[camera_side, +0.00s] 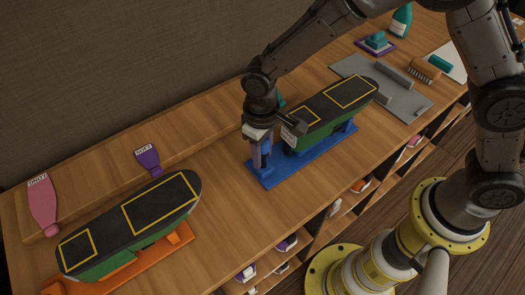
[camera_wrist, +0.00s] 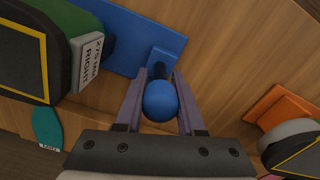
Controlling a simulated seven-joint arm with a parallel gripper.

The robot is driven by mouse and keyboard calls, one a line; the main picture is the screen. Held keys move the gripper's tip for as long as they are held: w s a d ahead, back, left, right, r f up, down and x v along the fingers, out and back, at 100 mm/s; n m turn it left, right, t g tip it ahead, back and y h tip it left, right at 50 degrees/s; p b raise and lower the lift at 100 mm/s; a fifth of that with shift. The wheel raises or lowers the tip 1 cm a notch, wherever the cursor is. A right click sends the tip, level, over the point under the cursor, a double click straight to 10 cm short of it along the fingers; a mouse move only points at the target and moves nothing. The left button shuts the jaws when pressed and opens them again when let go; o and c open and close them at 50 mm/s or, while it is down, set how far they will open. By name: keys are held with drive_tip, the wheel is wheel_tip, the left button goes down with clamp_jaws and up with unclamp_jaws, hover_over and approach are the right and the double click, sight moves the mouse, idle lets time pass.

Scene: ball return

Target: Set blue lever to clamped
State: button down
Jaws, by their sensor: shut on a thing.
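The blue lever shows in the wrist view as a round blue knob (camera_wrist: 160,101) on a dark stem, at the end of a blue base (camera_wrist: 140,35). My gripper (camera_wrist: 160,105) has a finger on each side of the knob and is shut on it. In the side view my gripper (camera_side: 262,152) points down at the left end of the blue base (camera_side: 305,165); it hides most of the lever there. A green body with a black, yellow-lined top (camera_side: 338,100) sits on the blue base. Its end label reads "275 MM RIGHT". I cannot tell the lever's setting.
An orange base (camera_side: 150,262) with a similar green and black piece (camera_side: 130,225) stands at front left. Pink (camera_side: 42,203) and purple (camera_side: 148,160) tagged pieces lie behind it. A grey mat (camera_side: 400,98) with tools lies to the right. Wood between the two bases is clear.

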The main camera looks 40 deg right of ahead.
drive_tip(key=shift+a, duration=0.15)
drive_tip(key=a+h, duration=0.1)
drive_tip(key=h, duration=0.1)
drive_tip(key=shift+a+h, duration=0.2)
drive_tip(key=shift+h, duration=0.1)
drive_tip(key=shift+a+f+h, duration=0.3)
drive_tip(key=shift+a+h, duration=0.2)
drive_tip(key=shift+h, duration=0.7)
drive_tip(key=shift+a+f+h, duration=0.25)
drive_tip(key=shift+a+h, duration=0.25)
drive_tip(key=shift+h, duration=0.7)
drive_tip(key=c, duration=0.5)
unclamp_jaws()
drive_tip(key=shift+f, duration=0.1)
